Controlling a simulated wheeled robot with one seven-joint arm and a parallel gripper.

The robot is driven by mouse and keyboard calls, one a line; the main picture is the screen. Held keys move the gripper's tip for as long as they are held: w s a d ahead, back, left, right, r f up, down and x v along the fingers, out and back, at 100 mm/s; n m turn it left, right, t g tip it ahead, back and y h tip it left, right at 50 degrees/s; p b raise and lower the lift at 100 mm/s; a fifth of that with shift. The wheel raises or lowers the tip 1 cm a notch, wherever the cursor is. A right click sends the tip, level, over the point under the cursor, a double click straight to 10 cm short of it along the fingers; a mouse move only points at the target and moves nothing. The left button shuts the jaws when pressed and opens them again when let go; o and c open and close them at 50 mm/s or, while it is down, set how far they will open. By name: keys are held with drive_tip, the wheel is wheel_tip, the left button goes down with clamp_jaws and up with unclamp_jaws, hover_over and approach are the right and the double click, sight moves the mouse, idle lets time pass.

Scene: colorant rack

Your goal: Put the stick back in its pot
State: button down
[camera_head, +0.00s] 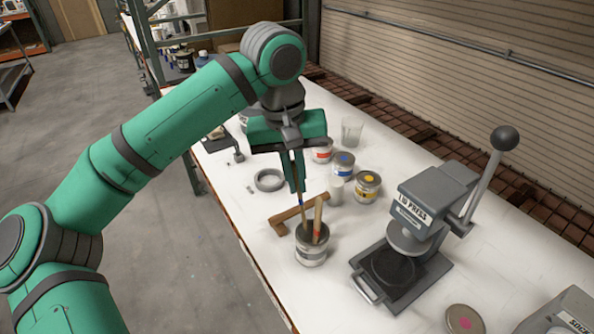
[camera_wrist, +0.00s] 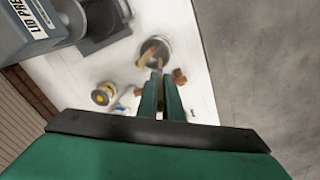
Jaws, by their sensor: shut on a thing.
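My gripper (camera_head: 298,188) is shut on a thin stick (camera_head: 301,209) with a blue band, above the pot. The stick points down, slightly tilted, and its lower end meets the mouth of the grey pot (camera_head: 311,254). I cannot tell how far inside the end is. A thicker wooden stick (camera_head: 318,217) with a red top stands leaning in the same pot. In the wrist view, my gripper's fingers (camera_wrist: 161,82) reach toward the pot (camera_wrist: 160,62), where the wooden stick (camera_wrist: 147,57) shows. The held stick is mostly hidden there by the fingers.
A brown wooden piece (camera_head: 287,216) lies behind the pot. A lid press (camera_head: 413,215) stands to the right. Paint cans with yellow (camera_head: 367,188), blue (camera_head: 343,165) and red (camera_head: 321,152) marks stand behind. A grey ring (camera_head: 269,180) lies at left.

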sight(301, 204)
drive_tip(key=shift+w+d+f, duration=0.1)
drive_tip(key=shift+f, duration=0.95)
drive_tip(key=shift+w+d+f, duration=0.15)
drive_tip(key=shift+f, duration=0.9)
drive_tip(key=shift+w+d+f, duration=0.1)
drive_tip(key=shift+f, duration=0.95)
drive_tip(key=shift+d+f, duration=0.15)
drive_tip(key=shift+f, duration=0.55)
drive_tip(key=c, duration=1.8)
unclamp_jaws()
drive_tip(key=shift+c, duration=0.2)
drive_tip(key=r, duration=0.7)
drive_tip(key=s+a+r, duration=0.1)
drive_tip(key=r, duration=0.2)
drive_tip(key=shift+a+r, duration=0.1)
drive_tip(key=shift+r, duration=0.2)
drive_tip(key=shift+a, duration=0.1)
